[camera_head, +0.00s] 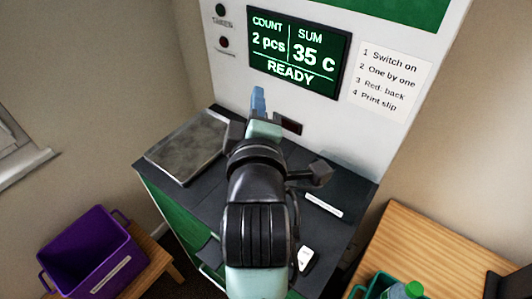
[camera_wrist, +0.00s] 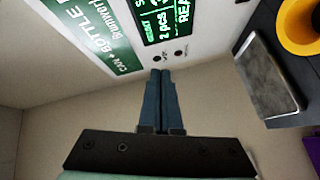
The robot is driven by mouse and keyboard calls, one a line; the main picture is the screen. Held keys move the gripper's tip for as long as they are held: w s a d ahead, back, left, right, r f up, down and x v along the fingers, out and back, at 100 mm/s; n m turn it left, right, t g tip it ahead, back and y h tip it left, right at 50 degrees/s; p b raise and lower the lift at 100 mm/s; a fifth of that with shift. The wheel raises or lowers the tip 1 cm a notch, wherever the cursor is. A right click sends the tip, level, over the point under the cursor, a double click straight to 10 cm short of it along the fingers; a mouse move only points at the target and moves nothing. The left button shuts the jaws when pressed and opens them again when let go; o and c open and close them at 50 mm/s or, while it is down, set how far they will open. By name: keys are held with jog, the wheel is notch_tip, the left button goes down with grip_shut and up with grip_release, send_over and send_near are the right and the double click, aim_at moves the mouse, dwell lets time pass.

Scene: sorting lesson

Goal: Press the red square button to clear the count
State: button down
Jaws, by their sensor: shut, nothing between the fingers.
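The machine's white front panel (camera_head: 340,110) carries a dark screen (camera_head: 298,52) reading COUNT 2 pcs, SUM 35 c, READY. A small round dark-red spot (camera_head: 224,42) is left of the screen, below a green one (camera_head: 220,10). I cannot make out a clearly square red button. My gripper (camera_head: 258,92) is in front of the panel, below the screen, and my arm hides part of the panel and counter. In the wrist view my blue fingers (camera_wrist: 160,72) are together and empty, pointing towards the panel near two small dark spots. I cannot tell whether they touch it.
A grey metal plate (camera_head: 190,145) lies on the dark counter, left of my arm. A small dark reddish rectangle (camera_head: 291,125) is low on the panel. A yellow ring-shaped thing (camera_wrist: 284,22) shows in the wrist view. A purple crate (camera_head: 85,250) stands lower left; a wooden table (camera_head: 430,235) is right.

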jog(key=s+f+n+g+p, duration=0.4)
jog(key=f+n, duration=0.2)
jog(key=f, duration=0.3)
jog(key=s+d+f+n+g+p, duration=0.1)
jog(key=s+f+n+g+p, duration=0.3)
jog(key=f, duration=0.6)
jog(key=n, duration=0.2)
jog(key=shift+n, duration=0.3)
jog(key=shift+f, duration=0.15)
notch_tip(320, 180, down, 8)
jog(key=b, duration=0.8)
jog(key=shift+r, duration=0.2)
jog(key=shift+f, duration=0.5)
jog(key=shift+f, duration=0.1)
jog(key=shift+f, duration=0.3)
